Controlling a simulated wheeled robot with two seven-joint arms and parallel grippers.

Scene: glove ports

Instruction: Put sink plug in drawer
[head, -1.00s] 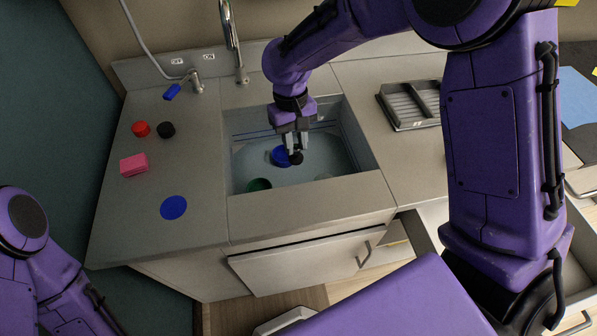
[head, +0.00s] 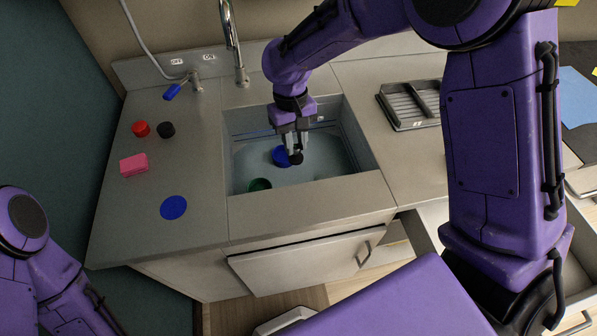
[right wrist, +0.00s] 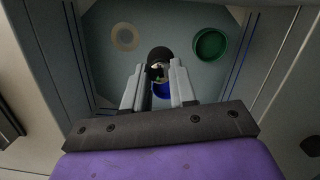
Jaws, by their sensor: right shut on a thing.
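The sink plug, a small dark round piece (head: 296,158), is at the fingertips of my right gripper (head: 297,152), low inside the sink basin (head: 330,172). In the right wrist view the dark plug (right wrist: 160,55) sits between the tips of the two fingers (right wrist: 158,78), which are shut on it. I cannot tell whether it touches the sink floor. An open drawer (head: 432,218) shows at the lower right, partly hidden by my right arm. My left arm shows at the lower left, but its gripper is out of view.
A blue round dish (head: 280,156) and a green cup (head: 259,185) are in the sink. A pale ring (right wrist: 125,37) marks the sink floor. A tap (head: 236,45) stands behind. A red piece (head: 141,129), black piece (head: 166,130), pink sponge (head: 133,164) and drying rack (head: 410,104) sit on the counter.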

